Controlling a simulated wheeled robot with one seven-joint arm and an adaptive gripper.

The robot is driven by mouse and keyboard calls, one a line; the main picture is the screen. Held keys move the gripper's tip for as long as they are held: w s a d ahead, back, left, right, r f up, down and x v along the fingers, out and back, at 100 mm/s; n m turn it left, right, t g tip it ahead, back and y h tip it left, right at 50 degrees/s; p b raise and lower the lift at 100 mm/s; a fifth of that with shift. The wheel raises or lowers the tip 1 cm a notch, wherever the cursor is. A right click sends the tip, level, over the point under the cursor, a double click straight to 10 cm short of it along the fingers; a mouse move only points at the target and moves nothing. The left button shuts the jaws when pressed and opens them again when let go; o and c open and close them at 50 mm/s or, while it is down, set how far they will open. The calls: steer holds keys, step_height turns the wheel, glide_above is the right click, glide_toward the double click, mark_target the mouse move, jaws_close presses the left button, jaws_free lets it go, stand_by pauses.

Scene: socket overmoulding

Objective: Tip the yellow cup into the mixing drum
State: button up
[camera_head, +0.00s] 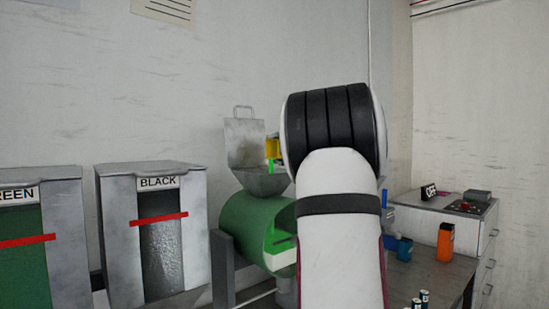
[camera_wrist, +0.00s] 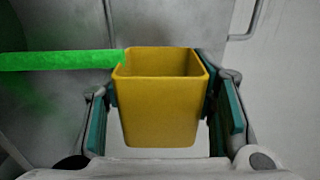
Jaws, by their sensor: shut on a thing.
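The yellow cup (camera_wrist: 160,105) is held by my gripper (camera_wrist: 163,112), whose teal finger pads press on its two sides. In the head view the cup (camera_head: 272,148) is above the metal hopper (camera_head: 262,182) on top of the green mixing drum (camera_head: 240,222). The cup looks tipped onto its side, its mouth towards the hopper's raised lid (camera_head: 246,143). A bright green stream (camera_wrist: 55,61) runs from a corner of its rim in the wrist view. In the head view it falls into the hopper. My arm hides the gripper there and part of the drum.
A BLACK dispenser (camera_head: 121,240) and a GREEN dispenser (camera_head: 62,225) stand on the left. On the right, a blue cup (camera_head: 405,249) and an orange container (camera_head: 446,242) stand on the table, near a cabinet (camera_head: 478,230) with a control box.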

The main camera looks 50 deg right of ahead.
steer(key=shift+w+a+n+b, duration=0.1)
steer(key=shift+a+n+b, duration=0.05)
steer(key=shift+n+b, duration=0.35)
steer(key=shift+s+d+m+p, duration=0.15)
steer(key=shift+m+p, duration=0.35)
steer(key=shift+m, duration=0.1)
steer(key=shift+s+d+m+p, duration=0.1)
steer(key=shift+m+p, duration=0.4)
steer(key=shift+m, duration=0.1)
steer(key=shift+w+f, duration=0.1)
steer(key=shift+f, duration=0.1)
steer(key=shift+m, duration=0.3)
steer(key=m+p, duration=0.2)
steer(key=shift+s+d+f+m, duration=0.2)
steer(key=shift+d+m, duration=0.1)
steer(key=shift+m, duration=0.1)
steer(key=shift+w+f, duration=0.1)
steer(key=shift+f, duration=0.05)
